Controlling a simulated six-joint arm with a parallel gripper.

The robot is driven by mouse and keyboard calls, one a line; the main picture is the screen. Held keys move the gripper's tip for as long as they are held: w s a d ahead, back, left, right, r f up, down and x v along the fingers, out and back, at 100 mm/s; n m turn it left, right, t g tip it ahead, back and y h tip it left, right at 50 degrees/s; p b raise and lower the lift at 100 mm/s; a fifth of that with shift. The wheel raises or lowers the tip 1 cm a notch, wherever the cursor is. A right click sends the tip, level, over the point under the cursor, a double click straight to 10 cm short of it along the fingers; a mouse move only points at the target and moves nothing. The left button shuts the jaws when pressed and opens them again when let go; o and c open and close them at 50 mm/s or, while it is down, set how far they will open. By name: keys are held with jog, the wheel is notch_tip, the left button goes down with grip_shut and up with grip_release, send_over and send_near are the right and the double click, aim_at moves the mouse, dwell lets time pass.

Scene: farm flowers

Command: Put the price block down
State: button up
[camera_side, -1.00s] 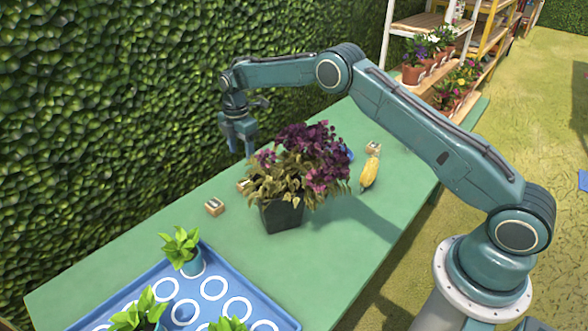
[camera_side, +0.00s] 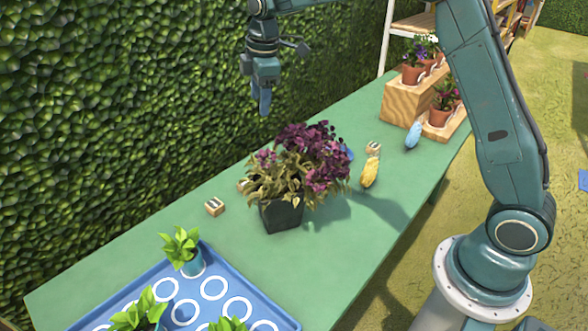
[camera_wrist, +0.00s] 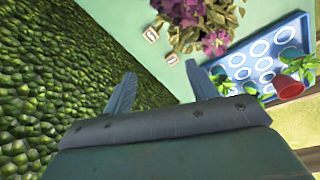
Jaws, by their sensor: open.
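Small wooden price blocks with dark marks lie on the green table. One price block (camera_side: 214,207) is left of the potted plant, a second (camera_side: 243,186) is partly hidden behind its leaves, and a third (camera_side: 373,148) is to its right. My gripper (camera_side: 264,100) is raised above the table's far side, pointing down, open and empty. In the wrist view my gripper (camera_wrist: 160,75) has its fingers apart with nothing between them. Two blocks show beyond them, an upper one (camera_wrist: 151,34) and a lower one (camera_wrist: 171,58).
A purple-flowered plant in a dark pot (camera_side: 282,214) stands mid-table. A blue tray (camera_side: 258,301) with ring-marked places and seedlings is at front left. A yellow object (camera_side: 370,173) and a blue one (camera_side: 413,136) lie right. A hedge (camera_side: 110,110) borders the far side.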

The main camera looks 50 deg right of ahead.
jog(key=s+r+m+t, duration=0.1)
jog(key=s+r+m, duration=0.3)
jog(key=s, duration=0.5)
jog(key=s+r+m+t, duration=0.1)
jog(key=s+r+m, duration=0.1)
jog(key=s+r, duration=0.55)
jog(key=s+f+m+t, duration=0.1)
jog(key=s+f+m, duration=0.1)
jog(key=s, duration=0.8)
jog(key=s+f+m, duration=0.3)
jog(key=s+m, duration=0.1)
jog(key=s, duration=0.6)
jog(key=shift+s+d+f+t, duration=0.2)
jog(key=shift+f+t, duration=0.1)
jog(key=shift+t, duration=0.1)
jog(key=shift+o, duration=0.5)
jog(key=shift+w, duration=0.1)
